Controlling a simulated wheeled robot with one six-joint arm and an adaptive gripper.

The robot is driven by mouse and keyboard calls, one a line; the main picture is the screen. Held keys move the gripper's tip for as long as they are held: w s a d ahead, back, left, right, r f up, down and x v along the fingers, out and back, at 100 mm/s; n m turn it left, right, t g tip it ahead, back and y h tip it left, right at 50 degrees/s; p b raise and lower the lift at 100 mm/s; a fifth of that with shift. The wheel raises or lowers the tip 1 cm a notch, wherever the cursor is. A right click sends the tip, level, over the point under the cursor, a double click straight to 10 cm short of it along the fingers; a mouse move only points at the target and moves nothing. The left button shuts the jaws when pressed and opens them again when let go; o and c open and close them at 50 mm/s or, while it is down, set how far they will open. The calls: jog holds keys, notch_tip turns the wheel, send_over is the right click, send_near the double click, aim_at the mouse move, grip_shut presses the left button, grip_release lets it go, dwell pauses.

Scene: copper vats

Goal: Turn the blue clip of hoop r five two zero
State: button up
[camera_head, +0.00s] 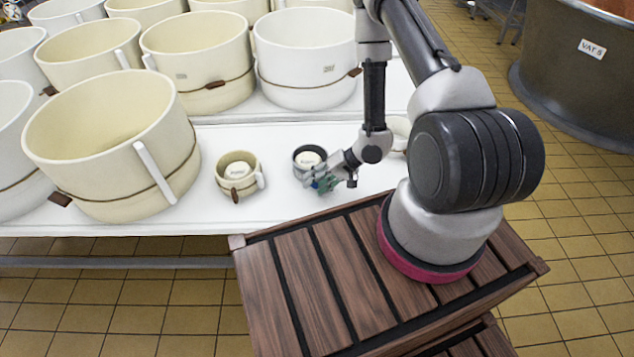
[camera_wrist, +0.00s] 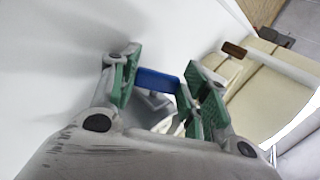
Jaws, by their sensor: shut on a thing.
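A small dark grey hoop (camera_head: 297,165) stands on the white table with a pale labelled disc (camera_head: 309,158) inside; the label is too small to read surely. My gripper (camera_head: 323,183) is at its near right side, low over the table. In the wrist view, a blue clip (camera_wrist: 157,80) lies between the green finger pads of my gripper (camera_wrist: 158,88), which is shut on it. The clip spans the gap between the pads. A grey part (camera_wrist: 152,106) shows below the clip.
A small cream hoop (camera_head: 226,182) with a labelled disc stands left of the grey one. Another pale hoop (camera_head: 401,129) is partly hidden behind my arm. Bare white table (camera_head: 270,215) lies in front.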

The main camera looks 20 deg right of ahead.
jog(key=o, duration=1)
jog(key=v, duration=1.2)
jog(key=shift+s, duration=0.1)
jog(key=shift+c, duration=0.3)
